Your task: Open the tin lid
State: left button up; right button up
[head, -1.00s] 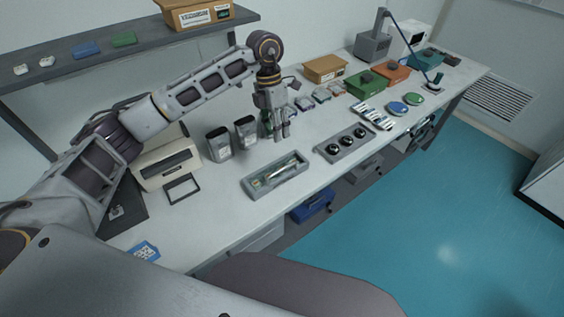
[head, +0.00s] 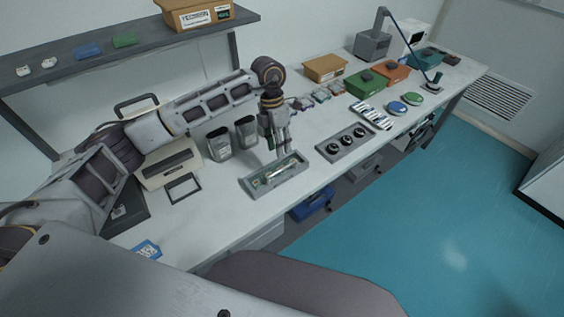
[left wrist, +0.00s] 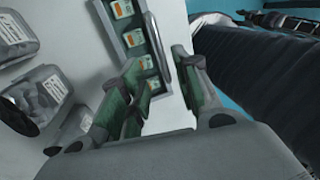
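No part is clearly marked as a tin lid. Two grey containers with dark tops, the left one (head: 219,146) and the right one (head: 246,132), stand upright behind a shallow grey tray (head: 282,182). The tray holds a slim silver bar (left wrist: 158,45) and several small orange-and-green pieces (left wrist: 134,38). My left gripper (head: 282,152) points down at the tray's far edge, right of the containers. My right gripper is not in view.
A grey block with several round black parts (head: 346,143) lies right of the tray. A beige box-like device (head: 168,163) and a dark frame (head: 183,188) are to the left. Boxes line the table's far end. The front left tabletop is mostly clear.

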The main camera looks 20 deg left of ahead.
pick_arm(q)
jog(key=p, duration=0.2)
send_over(277, 166)
jog(key=s+d, duration=0.3)
jog(key=shift+s+f, duration=0.2)
jog(key=shift+f, duration=3.8)
jog(key=shift+c, duration=0.4)
grip_shut()
